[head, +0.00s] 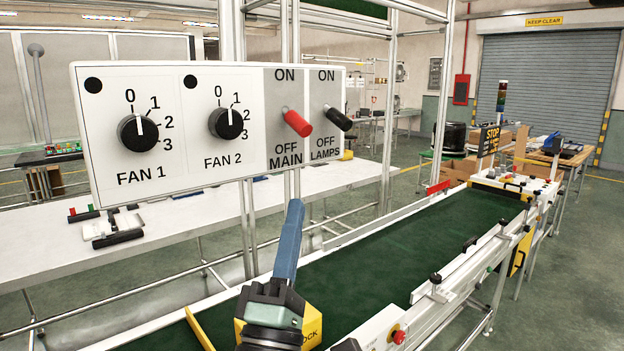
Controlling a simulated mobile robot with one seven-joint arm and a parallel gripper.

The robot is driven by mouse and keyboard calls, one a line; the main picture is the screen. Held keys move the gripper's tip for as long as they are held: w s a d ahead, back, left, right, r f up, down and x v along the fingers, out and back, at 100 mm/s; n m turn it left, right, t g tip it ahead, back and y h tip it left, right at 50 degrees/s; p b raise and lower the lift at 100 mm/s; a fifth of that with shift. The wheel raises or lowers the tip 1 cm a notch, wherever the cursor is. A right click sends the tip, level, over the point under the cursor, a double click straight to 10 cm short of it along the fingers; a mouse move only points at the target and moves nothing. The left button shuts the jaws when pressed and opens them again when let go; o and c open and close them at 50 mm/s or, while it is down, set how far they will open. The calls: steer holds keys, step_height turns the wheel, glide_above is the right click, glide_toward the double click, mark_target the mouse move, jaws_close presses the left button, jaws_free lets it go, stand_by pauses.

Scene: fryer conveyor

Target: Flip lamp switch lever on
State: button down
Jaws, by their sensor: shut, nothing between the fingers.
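The lamp switch lever (338,118) is a black handle on the right end of a white control panel (180,180) in the head view. ON is printed above it and OFF LAMPS below it. The lever sticks out and slants down to the right, toward the OFF side. My gripper (294,208) is shut and empty, with its narrow blue-grey fingers pointing up. In the picture its tip is below the panel and to the lower left of the lamp lever, apart from it. The distance in depth is hard to tell.
The red MAIN lever (297,122) is just left of the lamp lever and slants the same way. Two black knobs, FAN 1 (138,132) and FAN 2 (226,123), sit further left. A green conveyor (390,255) runs below. A metal post (390,110) stands right of the panel.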

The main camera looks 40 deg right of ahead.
steer(key=p, duration=0.4)
glide_toward(331, 120)
steer(key=w+r, duration=0.1)
steer(key=w, duration=0.2)
steer(key=shift+a+r, duration=0.2)
steer(key=shift+r, duration=0.15)
steer(key=d, duration=0.1)
steer(key=d+r+p, duration=0.1)
steer(key=d, duration=0.1)
steer(key=shift+s+r+p, duration=0.1)
steer(key=shift+r+p, duration=0.2)
steer(key=shift+s+d+r, duration=0.1)
steer(key=shift+d, duration=0.25)
steer(key=shift+r+n+t+y+p, duration=0.15)
steer(key=shift+n+t+y+p, duration=0.2)
steer(key=shift+p, duration=0.3)
